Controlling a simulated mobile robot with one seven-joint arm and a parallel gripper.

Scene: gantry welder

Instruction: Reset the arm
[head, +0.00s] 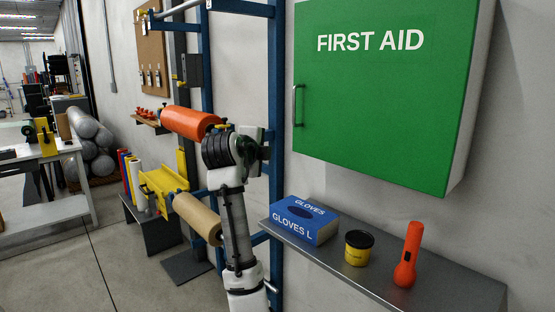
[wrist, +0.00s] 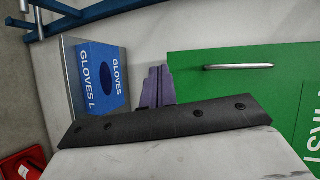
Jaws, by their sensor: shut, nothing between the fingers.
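My arm (head: 235,225) rises from the bottom of the head view and bends at a dark joint in front of the blue rack. My gripper (wrist: 158,84) shows in the wrist view as two purple-grey fingers closed together with nothing between them, partly hidden behind a dark bar on my wrist. In the wrist view it appears between the glove box and the green cabinet, apart from both as far as I can tell. In the head view the fingers cannot be made out clearly.
A green first aid cabinet (head: 385,95) hangs shut on the wall. Below, a grey shelf (head: 450,290) bears a blue glove box (head: 304,220), a yellow-black tub (head: 359,248) and an orange flashlight (head: 408,255). A blue rack (head: 276,90) with rolls stands behind my arm.

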